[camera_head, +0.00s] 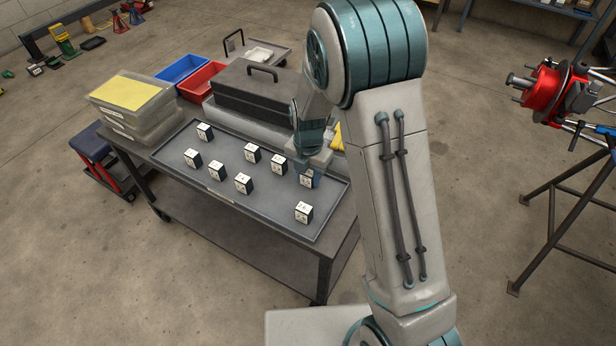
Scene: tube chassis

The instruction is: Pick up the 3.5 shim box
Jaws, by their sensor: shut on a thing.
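Several small black shim boxes with white labelled tops stand on a grey tray (270,213). The label numbers are too small to read surely, so I cannot tell which one is the 3.5 shim box. My gripper (309,172) is at the right part of the tray, pointing down and shut on one shim box (306,182). My gripper partly covers this box, and I cannot tell whether it is clear of the tray. Another shim box (303,212) stands in front of it, and one more (279,164) stands to its left.
The tray lies on a dark workbench (322,262). Behind it are a black toolbox (262,90), a red bin (203,80) and a blue bin (181,69). Stacked clear containers (135,112) stand at the left. A stand with a red part (545,92) is at the right.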

